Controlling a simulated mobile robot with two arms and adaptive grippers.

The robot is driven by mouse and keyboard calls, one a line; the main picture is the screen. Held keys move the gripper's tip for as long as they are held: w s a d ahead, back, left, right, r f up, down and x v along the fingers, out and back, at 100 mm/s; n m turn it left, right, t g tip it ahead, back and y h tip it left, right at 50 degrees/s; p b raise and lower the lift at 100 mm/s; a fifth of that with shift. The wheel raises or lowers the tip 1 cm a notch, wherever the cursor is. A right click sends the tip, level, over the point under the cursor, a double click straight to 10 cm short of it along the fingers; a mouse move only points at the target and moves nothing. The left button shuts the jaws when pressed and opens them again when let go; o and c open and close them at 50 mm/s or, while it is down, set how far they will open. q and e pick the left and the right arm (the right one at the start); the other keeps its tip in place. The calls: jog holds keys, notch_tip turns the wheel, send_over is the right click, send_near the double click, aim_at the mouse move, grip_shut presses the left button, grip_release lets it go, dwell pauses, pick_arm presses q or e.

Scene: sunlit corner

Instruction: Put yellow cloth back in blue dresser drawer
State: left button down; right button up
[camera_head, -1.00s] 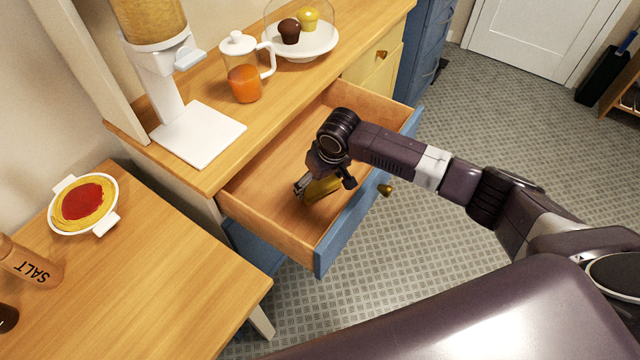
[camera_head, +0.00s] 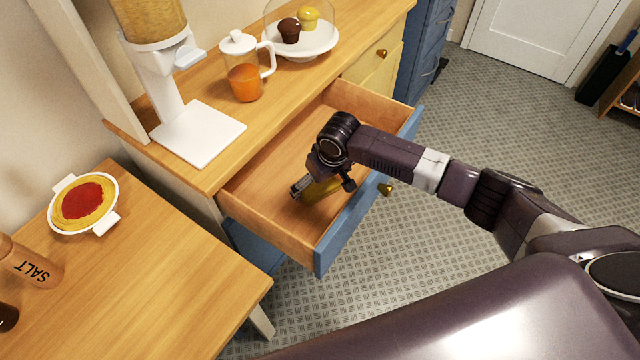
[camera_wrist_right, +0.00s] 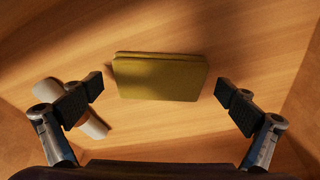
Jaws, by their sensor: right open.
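The blue-fronted dresser drawer (camera_head: 350,225) is pulled open, with a bare wooden inside. The yellow cloth (camera_head: 322,189) lies folded in the drawer, partly hidden by my right gripper in the head view. In the right wrist view the cloth (camera_wrist_right: 160,78) lies flat on the wooden drawer bottom, between and beyond the fingertips and touching neither. My right gripper (camera_head: 318,190) is inside the drawer above the cloth. Its fingers (camera_wrist_right: 165,97) are spread wide in the wrist view. My left gripper is not in view.
A pitcher of orange drink (camera_head: 246,80), a cake stand with two muffins (camera_head: 303,50) and a dispenser (camera_head: 195,130) stand on the dresser top. A pasta dish (camera_head: 84,204) and a salt shaker (camera_head: 28,262) are on the left table.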

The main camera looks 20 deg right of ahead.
jog(key=v, duration=1.2)
jog(key=shift+r, duration=0.15)
